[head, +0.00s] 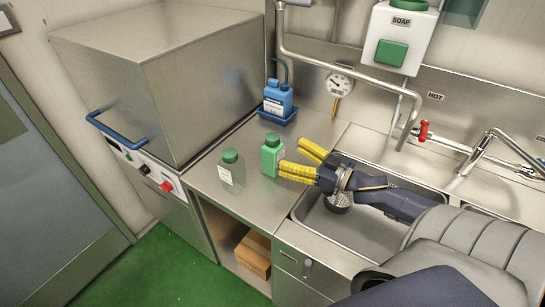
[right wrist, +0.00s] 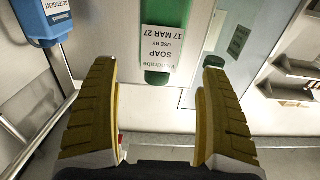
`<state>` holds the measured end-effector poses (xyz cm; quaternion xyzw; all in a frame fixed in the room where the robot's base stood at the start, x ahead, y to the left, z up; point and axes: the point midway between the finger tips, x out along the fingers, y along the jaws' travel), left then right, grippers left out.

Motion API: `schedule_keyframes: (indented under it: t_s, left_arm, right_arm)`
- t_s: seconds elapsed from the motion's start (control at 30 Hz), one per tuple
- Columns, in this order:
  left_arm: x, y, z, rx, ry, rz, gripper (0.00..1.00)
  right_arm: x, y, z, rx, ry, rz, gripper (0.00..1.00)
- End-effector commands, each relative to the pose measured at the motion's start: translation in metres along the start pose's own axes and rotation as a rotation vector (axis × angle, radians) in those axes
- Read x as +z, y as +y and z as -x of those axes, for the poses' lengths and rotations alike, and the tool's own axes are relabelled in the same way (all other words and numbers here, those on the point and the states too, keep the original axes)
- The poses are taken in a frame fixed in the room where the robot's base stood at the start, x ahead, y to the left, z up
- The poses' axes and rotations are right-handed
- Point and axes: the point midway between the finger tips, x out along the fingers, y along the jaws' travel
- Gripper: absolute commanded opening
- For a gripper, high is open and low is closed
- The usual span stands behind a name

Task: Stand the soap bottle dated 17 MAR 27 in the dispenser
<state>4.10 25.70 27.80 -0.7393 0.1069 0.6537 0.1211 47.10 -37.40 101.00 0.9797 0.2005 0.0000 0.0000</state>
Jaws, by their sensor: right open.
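The green soap bottle (head: 272,153) stands upright on the steel counter with its green cap on. In the right wrist view its label (right wrist: 160,45) reads SOAP, USE BY 17 MAR 27, upside down. My right gripper (head: 291,156) is open, its yellow fingers pointing at the bottle from the sink side. In the right wrist view the bottle (right wrist: 178,15) shows beyond the gap between the fingertips (right wrist: 158,72), and nothing is gripped. The white SOAP dispenser (head: 383,24) with a green button is on the wall above the sink; its top is partly cut off. My left gripper is out of view.
A clear, green-capped bottle (head: 231,172) stands left of the green one, near the counter's front edge. A blue detergent bottle (head: 278,98) sits in a blue tray (head: 291,119) behind. A steel hood machine (head: 165,80) stands left. Pipes, a gauge (head: 340,84) and taps line the wall.

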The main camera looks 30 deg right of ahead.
Motion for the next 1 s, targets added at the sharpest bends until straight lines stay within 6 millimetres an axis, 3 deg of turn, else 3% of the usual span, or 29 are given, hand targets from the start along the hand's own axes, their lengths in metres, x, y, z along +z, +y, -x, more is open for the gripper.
schedule_keyframes:
  t_s: [0.57, 1.0]
  left_arm:
    - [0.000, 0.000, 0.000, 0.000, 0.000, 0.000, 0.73]
    - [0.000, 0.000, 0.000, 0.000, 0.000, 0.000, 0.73]
  right_arm:
    - [-0.002, 0.001, -0.025, 0.000, 0.002, 0.002, 0.80]
    - [-0.005, 0.002, -0.062, 0.000, 0.002, 0.000, 0.80]
